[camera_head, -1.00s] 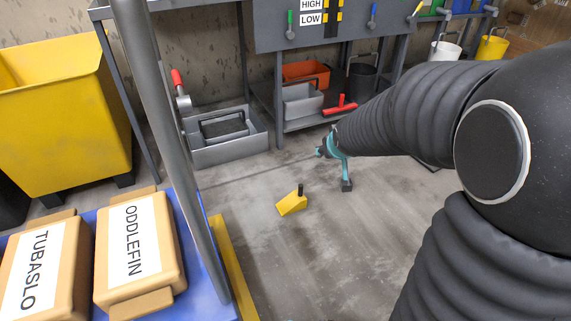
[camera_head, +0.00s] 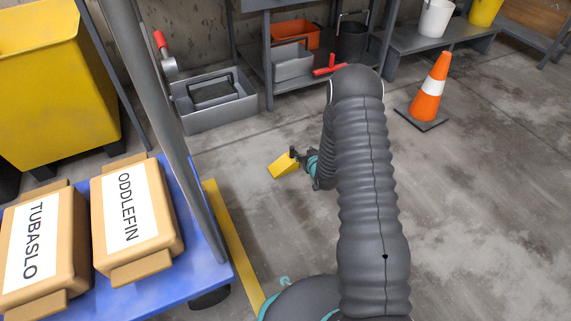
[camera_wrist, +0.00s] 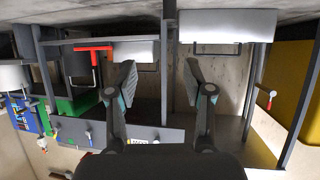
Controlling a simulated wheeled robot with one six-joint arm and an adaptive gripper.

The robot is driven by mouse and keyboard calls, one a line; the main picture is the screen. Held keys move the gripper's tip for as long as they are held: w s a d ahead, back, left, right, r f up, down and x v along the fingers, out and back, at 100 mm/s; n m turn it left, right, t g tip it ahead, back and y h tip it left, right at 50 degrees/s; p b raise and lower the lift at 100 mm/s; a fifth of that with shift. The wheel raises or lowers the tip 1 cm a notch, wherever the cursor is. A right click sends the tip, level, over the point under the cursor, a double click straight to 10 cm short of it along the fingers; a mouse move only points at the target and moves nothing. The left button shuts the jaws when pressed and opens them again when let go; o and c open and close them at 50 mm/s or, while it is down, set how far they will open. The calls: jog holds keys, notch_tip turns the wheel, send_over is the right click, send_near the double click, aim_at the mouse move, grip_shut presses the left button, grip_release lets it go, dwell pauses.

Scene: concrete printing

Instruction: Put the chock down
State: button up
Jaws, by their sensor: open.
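The chock (camera_head: 284,167) is a yellow wedge on the concrete floor in the head view, right of the blue cart. My gripper (camera_head: 303,158) is right at its handle end, on the right, and overlaps it in the picture. Whether they touch I cannot tell. In the wrist view my gripper (camera_wrist: 163,85) has its two fingers wide apart with nothing between them. The chock does not show in the wrist view, which looks toward the shelving upside down.
A blue cart (camera_head: 214,243) with two labelled tan cases stands at left. A grey tray (camera_head: 213,118) and a shelf unit with an orange bin (camera_head: 292,35) stand behind. A traffic cone (camera_head: 430,88) is at right. The floor between is clear.

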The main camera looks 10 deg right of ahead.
send_near(293, 154)
jog(key=shift+t+y, duration=0.3)
jog(key=b+x, duration=0.2)
jog(key=x, duration=0.8)
jog(key=shift+d+f, duration=0.1)
jog(key=shift+f, duration=0.15)
jog(key=shift+w+f, duration=0.1)
jog(key=shift+w, duration=0.35)
grip_shut()
